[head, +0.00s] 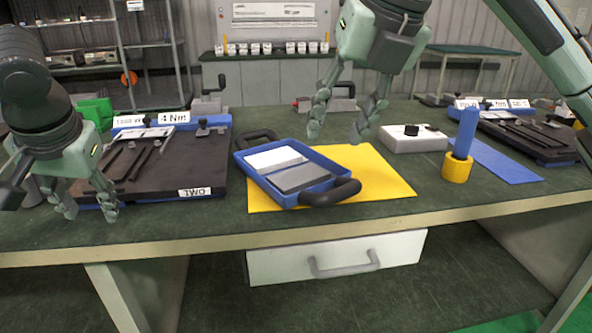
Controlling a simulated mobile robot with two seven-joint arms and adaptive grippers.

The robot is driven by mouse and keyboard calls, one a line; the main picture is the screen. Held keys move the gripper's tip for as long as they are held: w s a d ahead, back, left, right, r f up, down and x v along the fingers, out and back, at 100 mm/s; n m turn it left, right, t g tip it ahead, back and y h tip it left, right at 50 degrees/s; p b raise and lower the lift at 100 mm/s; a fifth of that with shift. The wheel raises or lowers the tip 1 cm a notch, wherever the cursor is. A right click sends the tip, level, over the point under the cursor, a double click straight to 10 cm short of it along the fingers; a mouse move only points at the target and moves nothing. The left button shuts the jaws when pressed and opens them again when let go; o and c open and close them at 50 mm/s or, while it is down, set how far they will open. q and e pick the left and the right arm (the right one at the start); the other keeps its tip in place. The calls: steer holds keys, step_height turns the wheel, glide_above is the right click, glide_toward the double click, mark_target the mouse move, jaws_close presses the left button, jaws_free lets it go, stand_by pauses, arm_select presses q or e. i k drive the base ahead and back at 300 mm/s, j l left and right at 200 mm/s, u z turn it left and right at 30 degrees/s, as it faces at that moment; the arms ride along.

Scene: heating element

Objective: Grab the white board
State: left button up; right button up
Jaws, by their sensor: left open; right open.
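The white board (275,160) lies flat in the far part of a blue tray (245,170) with black handles. A grey board (303,178) lies beside it in the nearer part of the tray. My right gripper (338,138) points down, open and empty, above and to the right of the white board, over the far edge of the yellow mat. My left gripper (88,214) is open and empty at the left, in front of the dark fixture marked TWO, near the table's front edge. Neither gripper touches the white board.
The yellow mat (390,185) lies under the tray on the green table (230,220). The dark fixture (190,160) stands left of the tray. A white box (415,143), a blue-handled tool in a yellow holder (457,168) and a second fixture (530,135) stand at the right.

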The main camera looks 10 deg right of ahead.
mark_target(265, 162)
steer(key=k, duration=1)
